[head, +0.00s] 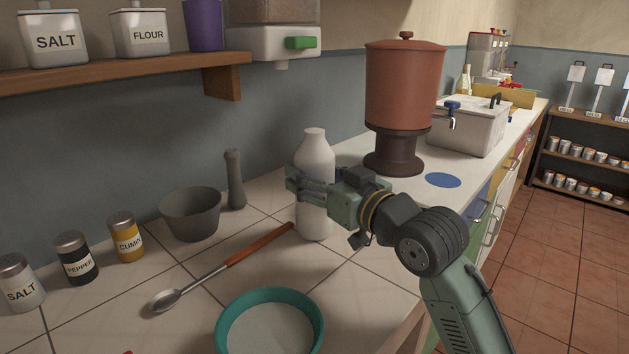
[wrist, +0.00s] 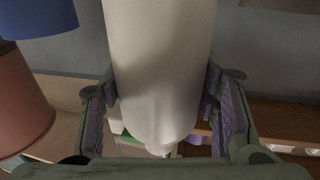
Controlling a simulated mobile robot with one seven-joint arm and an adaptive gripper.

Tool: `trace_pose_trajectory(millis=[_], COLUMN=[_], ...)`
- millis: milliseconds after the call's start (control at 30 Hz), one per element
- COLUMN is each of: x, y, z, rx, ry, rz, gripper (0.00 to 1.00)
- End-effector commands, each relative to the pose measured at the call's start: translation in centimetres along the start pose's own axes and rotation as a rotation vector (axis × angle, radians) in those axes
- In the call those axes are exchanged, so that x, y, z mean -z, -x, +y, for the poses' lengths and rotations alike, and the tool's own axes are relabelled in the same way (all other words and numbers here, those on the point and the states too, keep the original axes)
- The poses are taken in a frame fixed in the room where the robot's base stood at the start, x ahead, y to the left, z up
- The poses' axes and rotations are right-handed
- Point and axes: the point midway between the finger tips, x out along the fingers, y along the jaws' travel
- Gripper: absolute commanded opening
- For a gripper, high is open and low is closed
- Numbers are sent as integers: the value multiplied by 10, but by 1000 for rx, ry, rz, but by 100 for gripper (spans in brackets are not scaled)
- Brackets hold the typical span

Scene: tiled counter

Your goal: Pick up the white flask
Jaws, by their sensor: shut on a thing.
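The white flask (head: 314,155) stands upright on the tiled counter, or very near its surface, in the head view. My gripper (head: 314,187) reaches it from the right and is shut around its middle. In the wrist view the flask (wrist: 160,65) fills the space between the two finger pads of my gripper (wrist: 165,110). The part of the flask behind the fingers is hidden in the head view. I cannot tell whether its base touches the counter.
A teal bowl (head: 224,335) and a wooden-handled spoon (head: 262,246) lie in front. A grey mortar (head: 190,214) and pestle (head: 235,180) stand left. Spice jars (head: 126,237) line the far left. A terracotta dispenser (head: 405,90) stands behind at right. A shelf (head: 130,71) overhangs the left.

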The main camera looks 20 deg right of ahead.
Motion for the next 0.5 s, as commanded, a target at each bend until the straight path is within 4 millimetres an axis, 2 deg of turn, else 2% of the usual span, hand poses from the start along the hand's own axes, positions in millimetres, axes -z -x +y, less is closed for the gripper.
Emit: trace_pose_trajectory(millis=[167,367,500], x=[12,38,36], y=[0,0,24], z=[-1,-2,-16], rx=[1,2,-1], ry=[4,5,5], rz=[4,5,6], gripper=[3,3,3])
